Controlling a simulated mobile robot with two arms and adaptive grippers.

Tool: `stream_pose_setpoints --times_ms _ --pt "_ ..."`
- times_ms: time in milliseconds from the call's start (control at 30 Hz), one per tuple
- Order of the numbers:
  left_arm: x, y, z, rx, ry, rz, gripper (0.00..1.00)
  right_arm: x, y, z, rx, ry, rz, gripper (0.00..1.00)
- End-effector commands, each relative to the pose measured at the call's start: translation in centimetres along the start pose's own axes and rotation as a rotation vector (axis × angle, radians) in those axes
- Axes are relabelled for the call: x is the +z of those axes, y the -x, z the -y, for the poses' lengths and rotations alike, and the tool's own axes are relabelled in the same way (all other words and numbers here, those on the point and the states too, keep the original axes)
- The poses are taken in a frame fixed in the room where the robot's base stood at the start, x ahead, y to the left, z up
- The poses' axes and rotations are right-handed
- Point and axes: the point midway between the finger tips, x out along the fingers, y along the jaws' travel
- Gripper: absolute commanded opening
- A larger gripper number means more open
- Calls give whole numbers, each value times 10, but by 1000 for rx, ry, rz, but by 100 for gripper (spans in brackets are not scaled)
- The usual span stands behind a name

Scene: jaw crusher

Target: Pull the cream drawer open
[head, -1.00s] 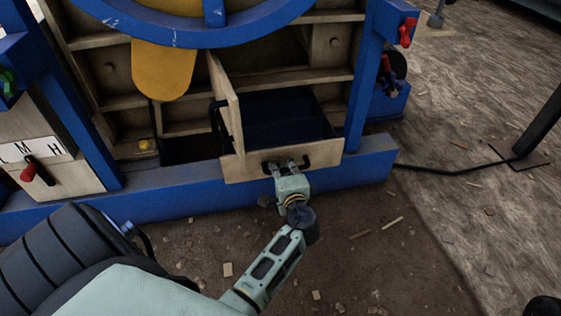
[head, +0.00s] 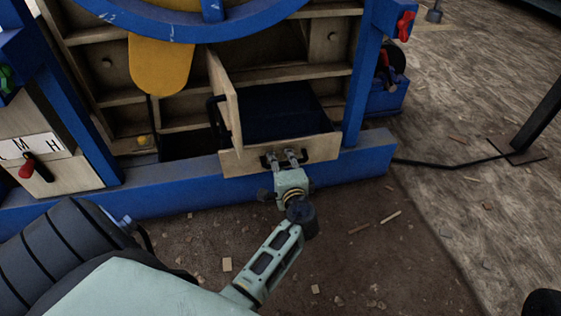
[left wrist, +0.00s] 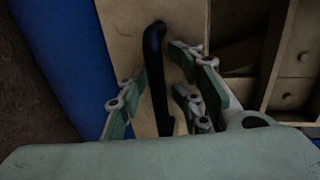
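The cream drawer (head: 240,163) is low in the blue-framed machine. It stands pulled out over the blue beam, and its dark inside shows. Its black bar handle (head: 324,150) is on the front face; the handle also shows in the left wrist view (left wrist: 155,75). The fingers look open. My right gripper is not in view.
A wooden door (head: 226,100) with a black handle stands open just left of the drawer. The blue beam (head: 150,200) runs along the front at floor level. A black cable (head: 450,167) crosses the floor at right. Small chips litter the ground in front.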

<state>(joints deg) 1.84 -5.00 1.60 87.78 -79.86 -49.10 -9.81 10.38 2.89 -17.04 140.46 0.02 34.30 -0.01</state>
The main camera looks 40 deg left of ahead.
Motion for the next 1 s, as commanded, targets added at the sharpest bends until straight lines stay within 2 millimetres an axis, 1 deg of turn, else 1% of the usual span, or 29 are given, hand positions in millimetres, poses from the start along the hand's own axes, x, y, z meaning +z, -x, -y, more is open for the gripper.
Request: stream_pose_setpoints --times_ms 133,300,400,500,633,1000 --pt "-1 16 -1 1 1 -2 31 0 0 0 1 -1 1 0" --pt "0 46 -1 3 1 -2 31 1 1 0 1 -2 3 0" --pt "0 60 -1 2 0 -1 31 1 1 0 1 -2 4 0" --pt "0 70 -1 1 0 0 31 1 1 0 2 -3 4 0" --pt "0 74 0 0 -1 0 31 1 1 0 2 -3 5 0" --pt "0 74 0 0 0 0 31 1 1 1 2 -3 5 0"
